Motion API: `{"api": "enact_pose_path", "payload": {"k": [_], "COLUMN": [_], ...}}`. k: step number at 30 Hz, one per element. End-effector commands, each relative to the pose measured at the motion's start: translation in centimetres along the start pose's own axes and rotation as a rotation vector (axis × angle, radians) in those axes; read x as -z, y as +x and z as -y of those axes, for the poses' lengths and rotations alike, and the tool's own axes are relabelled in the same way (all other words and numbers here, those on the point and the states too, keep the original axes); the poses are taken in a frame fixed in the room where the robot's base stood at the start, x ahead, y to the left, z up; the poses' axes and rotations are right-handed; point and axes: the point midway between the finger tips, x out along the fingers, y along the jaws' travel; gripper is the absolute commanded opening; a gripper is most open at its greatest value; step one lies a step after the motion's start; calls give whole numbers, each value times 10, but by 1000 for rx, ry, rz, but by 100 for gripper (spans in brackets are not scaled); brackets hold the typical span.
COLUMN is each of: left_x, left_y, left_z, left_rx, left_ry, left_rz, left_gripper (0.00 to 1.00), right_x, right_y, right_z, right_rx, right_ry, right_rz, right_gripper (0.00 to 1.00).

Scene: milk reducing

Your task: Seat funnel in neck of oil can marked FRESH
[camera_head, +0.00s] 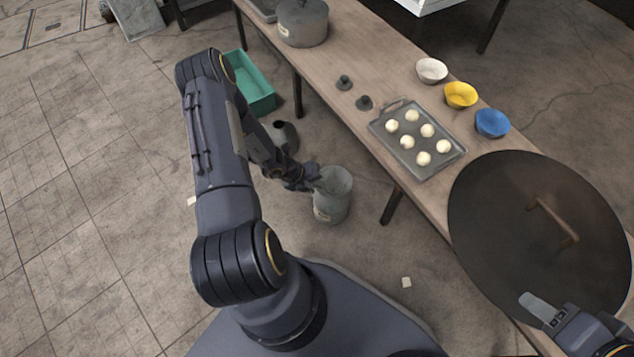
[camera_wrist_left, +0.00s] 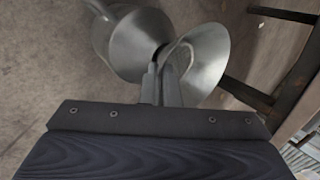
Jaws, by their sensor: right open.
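My left gripper (camera_head: 312,178) is low beside the table, at a grey metal vessel (camera_head: 330,207) on the floor with a small label I cannot read. In the left wrist view its fingers (camera_wrist_left: 164,84) are closed on the curved handle of a shiny metal funnel (camera_wrist_left: 208,62). Beside the funnel is a metal can with a conical shoulder (camera_wrist_left: 133,45); a dark opening shows between them. I cannot tell whether the funnel's spout is inside a neck. Another dark can (camera_head: 287,138) stands behind my left forearm. My right gripper (camera_head: 545,310) is open and empty over the large lid.
The long wooden table (camera_head: 385,75) holds a pot (camera_head: 302,22), a tray of dough balls (camera_head: 427,165), white, yellow and blue bowls, two small dark weights and a large round lid (camera_head: 500,215). A green crate (camera_head: 262,98) stands on the floor. Table legs are close to the left gripper.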

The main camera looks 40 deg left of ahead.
Motion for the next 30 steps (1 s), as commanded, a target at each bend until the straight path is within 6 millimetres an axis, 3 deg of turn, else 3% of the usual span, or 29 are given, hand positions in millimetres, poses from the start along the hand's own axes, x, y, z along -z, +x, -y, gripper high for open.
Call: {"api": "enact_pose_path", "payload": {"k": [13,20,30], "left_x": [0,0,0], "left_y": [4,3,-4], "left_z": [-3,-2,-2], "left_rx": [1,0,-1], "left_ry": [0,0,0], "left_rz": [0,0,1], "left_gripper": [0,28,28], "right_x": [-2,-1,1], "right_y": [3,3,-1], "right_z": [-2,-1,0], "right_rx": [0,0,0], "right_ry": [0,0,0], "right_rz": [0,0,0], "right_gripper": [46,46,46]}}
